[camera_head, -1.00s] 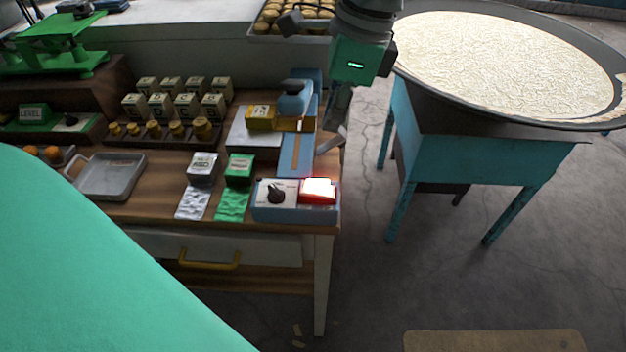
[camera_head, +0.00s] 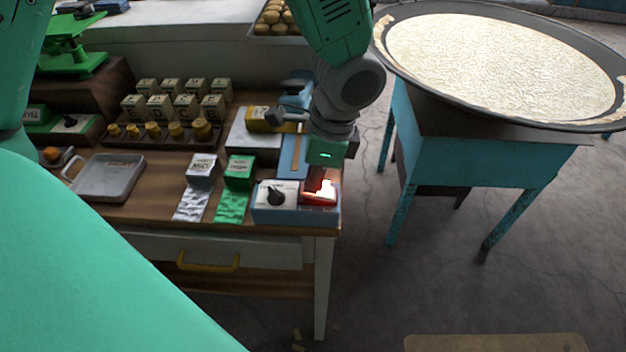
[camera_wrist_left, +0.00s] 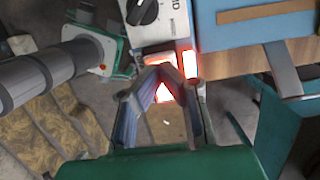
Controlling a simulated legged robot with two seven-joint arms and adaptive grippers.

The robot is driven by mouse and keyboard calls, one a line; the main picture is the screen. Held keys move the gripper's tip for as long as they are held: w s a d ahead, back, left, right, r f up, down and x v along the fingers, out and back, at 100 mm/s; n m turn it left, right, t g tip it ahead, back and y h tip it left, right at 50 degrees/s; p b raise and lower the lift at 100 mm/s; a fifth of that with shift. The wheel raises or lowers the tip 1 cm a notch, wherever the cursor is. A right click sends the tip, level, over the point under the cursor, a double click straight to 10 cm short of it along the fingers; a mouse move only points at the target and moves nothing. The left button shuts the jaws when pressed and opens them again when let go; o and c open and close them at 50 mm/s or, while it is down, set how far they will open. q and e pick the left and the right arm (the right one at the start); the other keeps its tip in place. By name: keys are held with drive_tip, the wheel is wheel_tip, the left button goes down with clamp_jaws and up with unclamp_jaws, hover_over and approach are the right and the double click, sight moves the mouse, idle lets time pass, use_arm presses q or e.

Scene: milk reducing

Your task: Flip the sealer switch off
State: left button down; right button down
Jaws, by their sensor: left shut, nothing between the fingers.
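The sealer is a blue box (camera_head: 262,214) at the front right corner of the wooden bench, with a black knob (camera_head: 276,196) on its white face. Its rocker switch (camera_head: 325,196) glows red and white. My left gripper (camera_head: 318,184) is shut and empty, pointing down over the switch and covering part of it. In the left wrist view, the fingertips (camera_wrist_left: 161,70) meet at the glowing switch (camera_wrist_left: 189,64), beside the knob (camera_wrist_left: 142,11). Whether they touch it I cannot tell. My right gripper is not in view.
Silver and green packets (camera_head: 238,171) stand left of the sealer. A wide pan (camera_head: 381,45) on a teal stand is right, across a floor gap.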

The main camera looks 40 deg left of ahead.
use_arm(q)
drive_tip(key=shift+f, duration=0.15)
drive_tip(key=shift+s+a+f+t+h, duration=0.15)
drive_tip(key=shift+s+f+t+h, duration=0.15)
drive_tip(key=shift+h, duration=0.2)
drive_tip(key=shift+a+f, duration=0.1)
drive_tip(key=shift+w, duration=0.15)
